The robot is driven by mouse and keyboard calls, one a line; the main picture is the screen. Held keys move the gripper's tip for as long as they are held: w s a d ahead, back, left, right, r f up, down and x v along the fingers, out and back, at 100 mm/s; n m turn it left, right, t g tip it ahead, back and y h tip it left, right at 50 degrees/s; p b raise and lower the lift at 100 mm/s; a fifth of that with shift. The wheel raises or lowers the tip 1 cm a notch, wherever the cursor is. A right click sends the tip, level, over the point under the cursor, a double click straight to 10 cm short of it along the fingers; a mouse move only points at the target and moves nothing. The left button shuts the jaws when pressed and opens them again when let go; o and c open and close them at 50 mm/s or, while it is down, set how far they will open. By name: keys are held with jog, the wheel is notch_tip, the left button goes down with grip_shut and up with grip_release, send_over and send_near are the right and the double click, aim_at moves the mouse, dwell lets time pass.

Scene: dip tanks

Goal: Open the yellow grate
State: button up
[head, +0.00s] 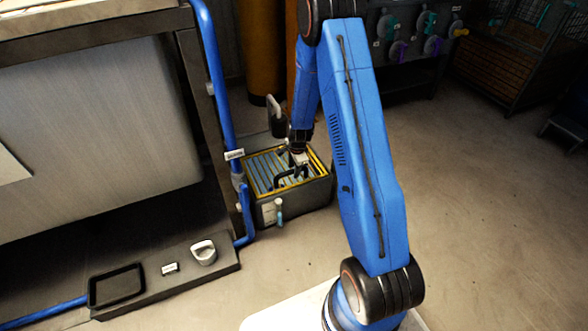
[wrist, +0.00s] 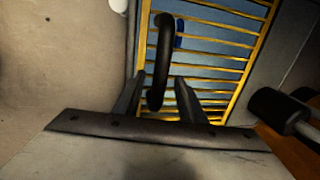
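The yellow grate (head: 262,168) lies flat over the top of a dark grey tank (head: 310,192) on the floor. Its yellow bars (wrist: 215,52) fill the upper middle of the wrist view, with a blue-grey surface below them. A black bar handle (wrist: 162,50) shows over the grate. My gripper (head: 298,168) is low over the grate in the head view. In the wrist view my gripper (wrist: 159,82) is open, with one finger on each side of the handle and gaps visible. I cannot tell whether the handle's near end touches a finger.
A black-gripped lever (head: 274,115) stands at the tank's back; a black cylinder (wrist: 280,108) shows right in the wrist view. A blue pipe (head: 218,80) and a bench with a black tray (head: 117,285) lie left.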

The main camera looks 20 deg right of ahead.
grip_shut()
jog(key=shift+w+r, duration=0.1)
jog(key=shift+r, duration=0.1)
